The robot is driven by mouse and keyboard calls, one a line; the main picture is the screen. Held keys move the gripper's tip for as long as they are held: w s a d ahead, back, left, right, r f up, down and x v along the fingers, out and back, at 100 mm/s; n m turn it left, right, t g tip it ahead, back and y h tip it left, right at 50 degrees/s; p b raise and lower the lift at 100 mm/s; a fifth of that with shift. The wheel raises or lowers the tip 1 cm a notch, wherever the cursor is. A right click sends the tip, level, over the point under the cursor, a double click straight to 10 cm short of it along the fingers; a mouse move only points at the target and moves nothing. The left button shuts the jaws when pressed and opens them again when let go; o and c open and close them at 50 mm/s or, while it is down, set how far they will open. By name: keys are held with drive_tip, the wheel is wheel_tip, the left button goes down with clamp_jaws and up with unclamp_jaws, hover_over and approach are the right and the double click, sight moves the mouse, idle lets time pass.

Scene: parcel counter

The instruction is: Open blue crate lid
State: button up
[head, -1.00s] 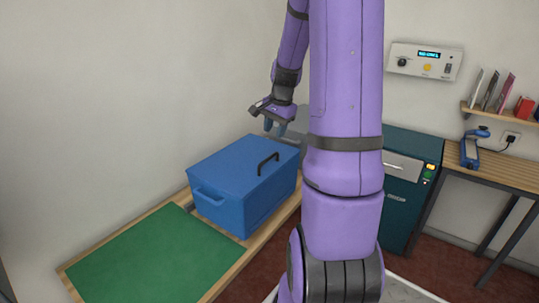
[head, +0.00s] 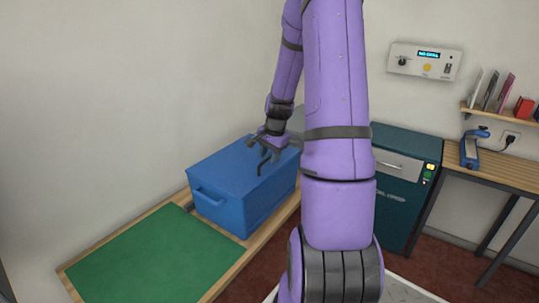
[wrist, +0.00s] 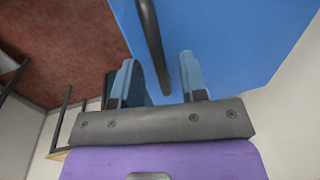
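The blue crate (head: 240,209) stands on the wooden counter with its lid (head: 222,168) closed. A black bar handle (head: 265,163) sits on top of the lid. My gripper (head: 262,148) is just above the lid at the handle in the head view. In the wrist view my gripper (wrist: 158,80) is open, its two blue-grey fingers apart. The black handle (wrist: 153,45) runs down into the gap between them, and the blue lid (wrist: 215,40) fills the upper right. I cannot tell whether the fingers touch the handle.
A green mat (head: 160,258) lies on the counter (head: 75,272) in front of the crate. A dark teal cabinet (head: 400,205) stands to the right. A wooden shelf table (head: 505,178) is at the far right. My arm hides part of the middle.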

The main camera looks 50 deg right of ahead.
drive_tip(key=shift+c, duration=0.5)
clamp_jaws()
drive_tip(key=shift+w+r, duration=0.1)
